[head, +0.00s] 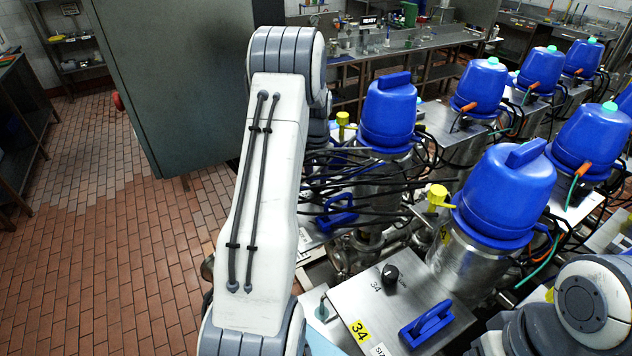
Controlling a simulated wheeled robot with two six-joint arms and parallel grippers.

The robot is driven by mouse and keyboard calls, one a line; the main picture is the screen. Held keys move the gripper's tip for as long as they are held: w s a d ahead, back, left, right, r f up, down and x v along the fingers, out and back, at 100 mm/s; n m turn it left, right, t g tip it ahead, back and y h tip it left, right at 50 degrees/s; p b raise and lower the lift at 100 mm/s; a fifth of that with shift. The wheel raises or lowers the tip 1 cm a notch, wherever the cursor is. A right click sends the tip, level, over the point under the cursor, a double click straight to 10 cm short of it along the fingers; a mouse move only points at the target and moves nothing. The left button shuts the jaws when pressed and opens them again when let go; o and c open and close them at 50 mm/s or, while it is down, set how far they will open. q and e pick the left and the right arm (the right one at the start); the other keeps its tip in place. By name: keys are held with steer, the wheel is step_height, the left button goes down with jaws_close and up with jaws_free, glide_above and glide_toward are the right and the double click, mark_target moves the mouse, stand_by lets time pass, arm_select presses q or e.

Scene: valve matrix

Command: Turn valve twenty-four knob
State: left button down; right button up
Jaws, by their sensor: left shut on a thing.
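My left arm rises through the middle of the view and bends over at the top. Its far end with my left gripper (318,130) comes down behind the white link, so little of it shows. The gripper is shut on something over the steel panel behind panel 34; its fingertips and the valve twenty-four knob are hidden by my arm. A blue handle (336,213) shows on that rear panel, just right of the arm. My right arm is at the bottom right, and its gripper is out of view.
Blue-capped valves (506,195) with cables stand to the right. A grey cabinet (180,75) is at the back left. The tiled floor (110,260) at left is clear.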

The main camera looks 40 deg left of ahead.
mark_target(316, 182)
arm_select(q)
steer(key=shift+w+a+r+n, duration=0.1)
steer(key=shift+n, duration=0.8)
steer(key=shift+c, duration=2.1)
jaws_free()
steer(key=shift+b, duration=0.3)
steer(key=shift+r, duration=0.2)
step_height(316, 182, up, 10)
steer(key=b, duration=0.3)
steer(key=shift+b, duration=0.3)
